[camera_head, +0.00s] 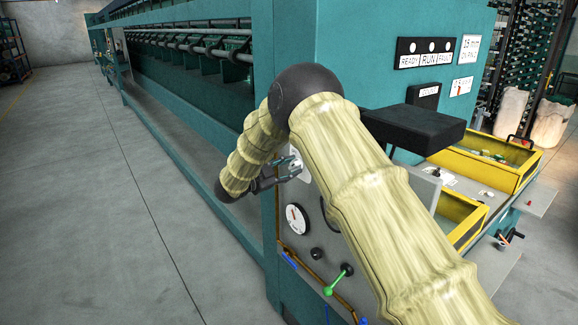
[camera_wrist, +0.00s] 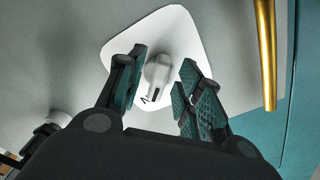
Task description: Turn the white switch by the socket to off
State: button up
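The white switch (camera_wrist: 160,72) shows in the wrist view as a rounded white knob on a white plate (camera_wrist: 180,32). A small black mark lies on the plate just below the knob. My gripper (camera_wrist: 166,85) is open, with one finger on each side of the knob; I cannot tell whether either finger touches it. In the head view my gripper (camera_head: 283,173) is at the machine's side panel, by the edge of the white plate. The knob is not clear there, and my arm hides part of the panel. I cannot make out a socket for certain.
A round white gauge (camera_head: 296,219), a black knob (camera_head: 317,254) and a green-handled lever (camera_head: 338,279) sit below my gripper on the panel. A brass pipe (camera_wrist: 266,50) runs right of the plate. Yellow-edged bins (camera_head: 490,165) stand at the right. The left floor is clear.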

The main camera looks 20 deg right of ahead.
jog(key=shift+d, duration=0.1)
jog(key=shift+c, duration=0.2)
grip_shut()
jog(key=shift+f, duration=0.1)
jog(key=n, duration=0.3)
jog(key=shift+n+b, duration=0.35)
jog(key=shift+n, duration=0.05)
jog(key=n, duration=0.5)
jog(key=shift+s+d+p, duration=0.1)
jog(key=shift+s+p, duration=0.1)
jog(key=shift+p, duration=0.1)
jog(key=n+p, duration=0.1)
jog(key=n, duration=0.4)
jog(key=shift+s, duration=0.1)
jog(key=shift+s+n+p, duration=0.1)
jog(key=shift+n+p, duration=0.75)
jog(key=shift+n, duration=1.25)
jog(key=shift+f, duration=0.1)
